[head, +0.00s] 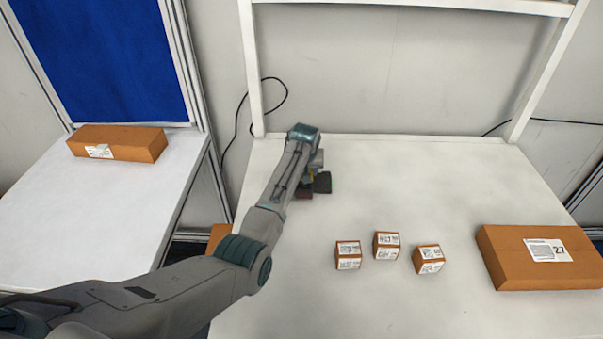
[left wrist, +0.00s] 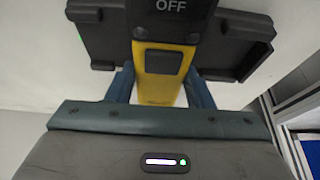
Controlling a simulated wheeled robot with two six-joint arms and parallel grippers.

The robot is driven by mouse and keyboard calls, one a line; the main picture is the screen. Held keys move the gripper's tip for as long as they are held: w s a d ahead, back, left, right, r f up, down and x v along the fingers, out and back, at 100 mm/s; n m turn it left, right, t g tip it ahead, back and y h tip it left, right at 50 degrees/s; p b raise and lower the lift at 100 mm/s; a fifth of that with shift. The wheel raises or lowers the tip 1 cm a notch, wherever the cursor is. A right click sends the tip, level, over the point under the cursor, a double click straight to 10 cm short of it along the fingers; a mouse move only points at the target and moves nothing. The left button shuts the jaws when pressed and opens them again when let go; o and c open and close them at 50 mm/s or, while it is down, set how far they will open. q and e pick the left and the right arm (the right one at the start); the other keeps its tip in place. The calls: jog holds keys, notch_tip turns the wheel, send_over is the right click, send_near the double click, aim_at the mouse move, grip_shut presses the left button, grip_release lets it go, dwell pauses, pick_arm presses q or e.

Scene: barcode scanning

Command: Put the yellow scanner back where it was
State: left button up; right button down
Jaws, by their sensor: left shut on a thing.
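The yellow scanner (left wrist: 160,82) is gripped between the two fingers of my left gripper (left wrist: 158,90) in the left wrist view. Its upper part is black and carries the word OFF. A black holder-like piece (left wrist: 243,54) shows on both sides behind the scanner. I cannot tell whether the scanner rests in it. In the head view my left gripper (head: 313,176) is over the back left of the white table, with a small dark piece (head: 323,184) beside it. My arm hides most of the scanner there. My right gripper is not in view.
Three small labelled boxes (head: 386,246) stand mid-table. A large flat carton (head: 543,258) lies at the right of the white table (head: 430,180). Another carton (head: 117,142) sits on the left side table (head: 110,210). A white frame upright (head: 251,75) rises behind the gripper.

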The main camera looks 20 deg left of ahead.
pick_arm(q)
jog(key=shift+w+a+f, duration=0.15)
jog(key=shift+a+f, duration=0.05)
jog(key=shift+a, duration=0.1)
jog(key=o, duration=0.9)
jog(key=shift+a, duration=0.15)
jog(key=shift+c, duration=0.2)
jog(key=shift+r, duration=0.35)
jog(key=b+v, duration=0.2)
jog(key=v, duration=0.8)
jog(key=shift+r+b, duration=0.1)
jog(key=shift+b, duration=0.3)
jog(key=shift+s+r, duration=0.4)
jog(key=shift+r, duration=0.15)
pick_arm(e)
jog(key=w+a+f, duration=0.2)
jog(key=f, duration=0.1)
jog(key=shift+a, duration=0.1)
